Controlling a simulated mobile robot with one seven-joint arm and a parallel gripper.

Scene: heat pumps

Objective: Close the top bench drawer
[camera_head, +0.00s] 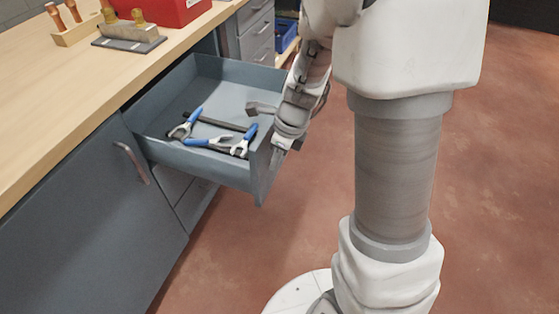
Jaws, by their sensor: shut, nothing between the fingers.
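The top bench drawer (190,158) is a blue-grey metal drawer and stands pulled well out from under the wooden bench top. Pliers with blue handles (213,143) and a dark bar-like tool lie inside it. My gripper (278,150) is at the drawer's front right side, close to the front panel. The wrist covers part of that panel. The fingers are small and partly hidden here, and they hold nothing that I can see. I cannot tell whether they touch the drawer.
The wooden bench top (75,75) holds a red toolbox (170,10), a wooden block with handled tools (75,33) and a metal block on a dark plate. A grey cabinet door (90,215) is left of the drawer. Another drawer unit (257,35) stands behind. The red-brown floor at right is clear.

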